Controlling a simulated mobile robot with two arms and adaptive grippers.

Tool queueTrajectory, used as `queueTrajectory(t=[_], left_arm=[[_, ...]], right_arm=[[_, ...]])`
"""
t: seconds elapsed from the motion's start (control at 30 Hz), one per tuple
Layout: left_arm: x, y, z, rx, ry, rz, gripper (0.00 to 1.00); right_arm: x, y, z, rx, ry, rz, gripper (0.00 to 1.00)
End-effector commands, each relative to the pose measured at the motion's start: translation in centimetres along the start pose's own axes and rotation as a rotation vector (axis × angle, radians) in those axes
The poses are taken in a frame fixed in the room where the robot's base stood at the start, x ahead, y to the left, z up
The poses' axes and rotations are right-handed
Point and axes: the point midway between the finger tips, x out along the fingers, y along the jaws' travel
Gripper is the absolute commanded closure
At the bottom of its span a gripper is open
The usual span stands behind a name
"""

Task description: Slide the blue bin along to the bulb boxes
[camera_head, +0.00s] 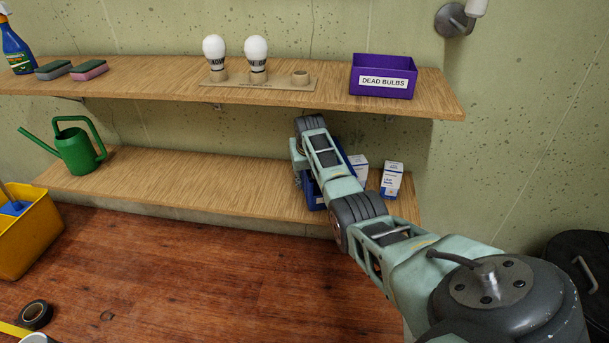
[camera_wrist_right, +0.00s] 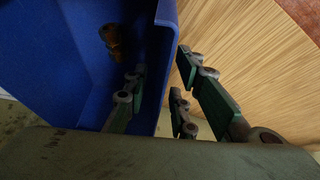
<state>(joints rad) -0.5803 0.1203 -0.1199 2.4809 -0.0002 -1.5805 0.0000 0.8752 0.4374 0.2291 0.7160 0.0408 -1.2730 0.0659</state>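The blue bin (camera_head: 315,194) stands on the lower shelf, mostly hidden behind my right arm; it fills the left of the right wrist view (camera_wrist_right: 85,60). Two white-and-blue bulb boxes, one (camera_head: 358,166) beside the bin and one (camera_head: 391,182) further right, stand on the same shelf. My right gripper (camera_wrist_right: 160,80) is open, with one finger inside the bin and the other outside, the bin's wall between them. A gap shows between the outer finger and the wall; whether the inner finger touches is unclear. My left gripper is out of view.
The lower shelf (camera_head: 190,183) is clear between the green watering can (camera_head: 76,150) and the bin. The upper shelf (camera_head: 150,84) overhangs, carrying bulbs in a holder (camera_head: 260,83) and a purple box (camera_head: 382,77). A yellow bucket (camera_head: 30,238) and tape (camera_head: 34,314) are at lower left.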

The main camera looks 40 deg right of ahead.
Motion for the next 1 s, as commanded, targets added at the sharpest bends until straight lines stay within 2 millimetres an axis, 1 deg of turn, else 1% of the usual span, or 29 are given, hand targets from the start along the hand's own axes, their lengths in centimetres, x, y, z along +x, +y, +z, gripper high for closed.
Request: queueTrajectory(t=[0.03, 0.27, 0.77, 1.0], left_arm=[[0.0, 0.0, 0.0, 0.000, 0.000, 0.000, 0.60], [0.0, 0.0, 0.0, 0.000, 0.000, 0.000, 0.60], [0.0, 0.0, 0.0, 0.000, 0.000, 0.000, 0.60], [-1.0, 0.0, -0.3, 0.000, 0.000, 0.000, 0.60]], right_arm=[[0.0, 0.0, 0.0, 0.000, 0.000, 0.000, 0.80], [0.0, 0.0, 0.0, 0.000, -0.001, 0.000, 1.00], [0.0, 0.0, 0.1, 0.000, -0.001, 0.000, 1.00], [-0.2, -0.1, 0.3, -0.001, -0.004, -0.001, 1.00]])
